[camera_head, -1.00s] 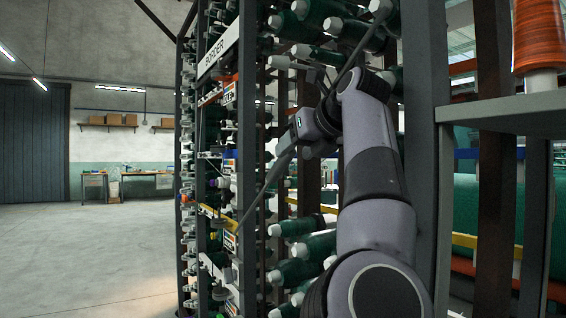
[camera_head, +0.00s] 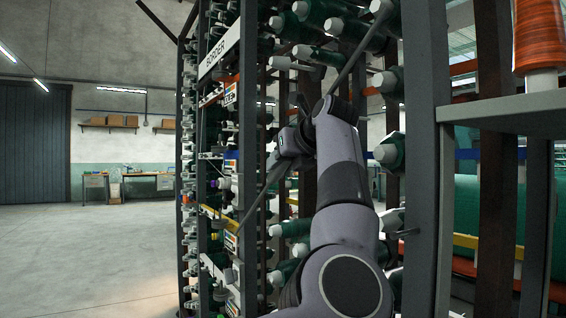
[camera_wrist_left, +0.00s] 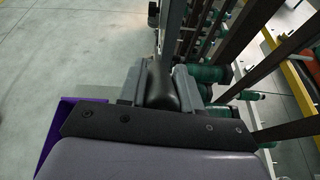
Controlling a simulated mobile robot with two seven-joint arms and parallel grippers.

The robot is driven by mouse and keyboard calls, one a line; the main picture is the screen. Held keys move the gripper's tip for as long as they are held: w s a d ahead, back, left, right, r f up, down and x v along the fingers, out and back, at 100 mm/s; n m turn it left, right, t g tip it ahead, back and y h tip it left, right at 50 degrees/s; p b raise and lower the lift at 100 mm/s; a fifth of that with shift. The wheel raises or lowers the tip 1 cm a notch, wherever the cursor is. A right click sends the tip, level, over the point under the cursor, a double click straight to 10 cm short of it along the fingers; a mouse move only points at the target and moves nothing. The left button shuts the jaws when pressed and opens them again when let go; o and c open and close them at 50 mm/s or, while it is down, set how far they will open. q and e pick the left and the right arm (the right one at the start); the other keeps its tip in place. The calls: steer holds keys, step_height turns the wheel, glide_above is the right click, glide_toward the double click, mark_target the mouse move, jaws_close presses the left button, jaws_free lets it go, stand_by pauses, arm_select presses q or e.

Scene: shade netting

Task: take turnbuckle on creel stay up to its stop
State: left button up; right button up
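The creel stay (camera_head: 356,57) is a thin grey rod that runs diagonally across the front of the creel, from upper right to lower left. My left gripper (camera_head: 277,160) is at the middle of the stay, mostly hidden behind my own wrist. In the left wrist view its two grey fingers (camera_wrist_left: 158,86) stand on either side of a dark rounded body, the turnbuckle (camera_wrist_left: 160,90), and seem to touch it. The stay shows beyond it (camera_wrist_left: 172,35). The turnbuckle's threads and stop cannot be made out. My right gripper is not in view.
The creel's dark upright (camera_head: 424,150) stands close to the right of my left arm. Green bobbins (camera_head: 290,228) fill the rack behind the stay. A grey shelf (camera_head: 500,108) with an orange spool (camera_head: 538,40) is at right. The floor (camera_head: 100,250) at left is clear.

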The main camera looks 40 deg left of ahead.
arm_select(q)
steer(key=shift+r+p, duration=0.1)
steer(key=shift+p, duration=0.3)
steer(key=shift+c, duration=0.2)
steer(key=n+p, duration=0.2)
steer(key=p, duration=0.1)
steer(key=shift+r+g, duration=0.15)
steer(key=shift+g, duration=0.25)
steer(key=shift+s+n+p, duration=0.1)
steer(key=shift+n+p, duration=0.5)
steer(key=shift+p, duration=0.05)
steer(key=shift+f+n, duration=0.25)
steer(key=shift+n, duration=0.05)
steer(key=o, duration=1)
steer(key=shift+c, duration=0.2)
